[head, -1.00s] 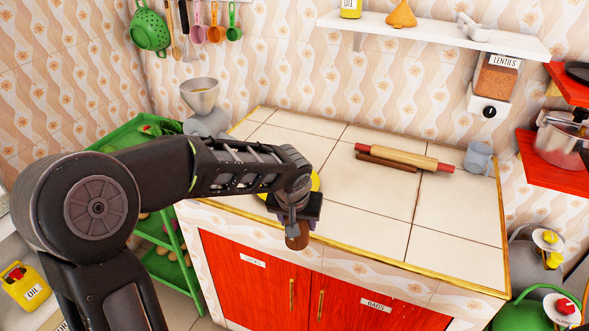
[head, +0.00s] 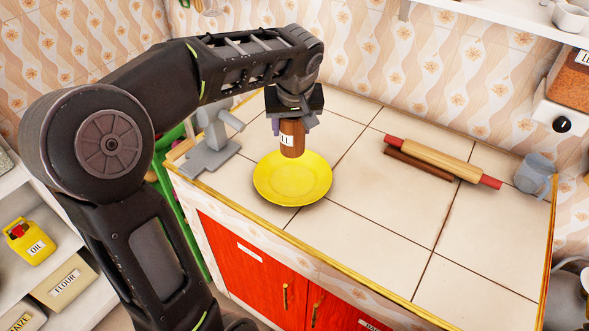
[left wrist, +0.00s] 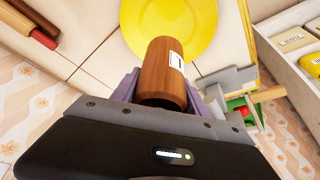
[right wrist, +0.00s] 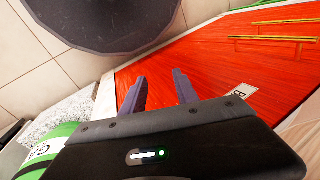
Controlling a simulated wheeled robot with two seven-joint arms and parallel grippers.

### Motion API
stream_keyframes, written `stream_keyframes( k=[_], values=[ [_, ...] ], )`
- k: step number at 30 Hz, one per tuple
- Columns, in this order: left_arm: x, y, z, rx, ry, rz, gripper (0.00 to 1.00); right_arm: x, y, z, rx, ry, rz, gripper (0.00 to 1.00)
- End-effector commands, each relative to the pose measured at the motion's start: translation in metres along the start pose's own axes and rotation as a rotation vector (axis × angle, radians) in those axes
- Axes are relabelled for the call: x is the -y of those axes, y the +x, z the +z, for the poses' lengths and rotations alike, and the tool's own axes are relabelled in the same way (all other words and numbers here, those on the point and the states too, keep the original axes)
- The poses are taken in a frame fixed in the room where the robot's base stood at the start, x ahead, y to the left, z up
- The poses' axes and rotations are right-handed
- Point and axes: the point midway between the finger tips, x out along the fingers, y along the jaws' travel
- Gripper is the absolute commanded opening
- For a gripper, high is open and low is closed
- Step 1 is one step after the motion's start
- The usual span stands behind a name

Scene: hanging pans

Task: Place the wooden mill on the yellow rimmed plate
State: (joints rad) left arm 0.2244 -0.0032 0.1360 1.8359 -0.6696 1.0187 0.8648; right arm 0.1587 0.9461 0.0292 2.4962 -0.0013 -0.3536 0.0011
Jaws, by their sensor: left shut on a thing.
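The wooden mill (head: 292,140) is a brown cylinder with a white label. My left gripper (head: 290,122) is shut on it and holds it upright at the back part of the yellow plate (head: 292,180). Whether its bottom touches the plate is hard to tell. In the left wrist view the mill (left wrist: 163,75) sits between the fingers, with the yellow plate (left wrist: 190,25) beyond it. The plate lies on the tiled counter. My right gripper (right wrist: 160,92) shows only in the right wrist view, open and empty, in front of red cabinet doors.
A grey grinder or mixer (head: 208,150) stands left of the plate. A rolling pin (head: 440,160) and a grey mug (head: 535,173) are on the right of the counter. A shelf (head: 490,25) hangs at the back right. The counter's front middle is clear.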

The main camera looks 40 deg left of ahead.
Motion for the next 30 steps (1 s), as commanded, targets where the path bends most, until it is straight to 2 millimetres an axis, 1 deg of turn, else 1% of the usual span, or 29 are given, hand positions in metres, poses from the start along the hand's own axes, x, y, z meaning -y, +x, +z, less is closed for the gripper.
stream_keyframes(
  k=[4, 9, 12, 15, 23, 26, 30],
  values=[
    [0.000, 0.014, 0.006, 0.003, 0.002, -0.003, 0.05, 0.001, -0.002, 0.000, 0.000, 0.000, 0.000, 0.36],
    [0.000, 0.042, 0.018, 0.004, 0.003, -0.003, 0.05, 0.002, -0.004, 0.000, 0.000, 0.001, 0.001, 0.36],
    [0.000, 0.054, 0.022, 0.001, 0.002, -0.002, 0.05, 0.002, -0.005, 0.000, 0.001, 0.001, 0.002, 0.36],
    [0.000, 0.058, 0.024, 0.000, 0.002, 0.000, 0.05, 0.002, -0.005, 0.000, 0.001, 0.001, 0.002, 0.36],
    [0.000, 0.059, 0.024, 0.000, 0.002, -0.001, 0.05, 0.002, -0.005, 0.000, 0.001, 0.001, 0.002, 0.36],
    [0.000, 0.068, 0.029, 0.003, 0.002, -0.001, 0.05, 0.002, -0.006, 0.000, 0.001, 0.001, 0.002, 0.36],
    [0.001, 0.086, 0.036, 0.004, 0.003, -0.003, 0.05, 0.003, -0.008, 0.001, 0.001, 0.002, 0.003, 0.36]
  ],
)
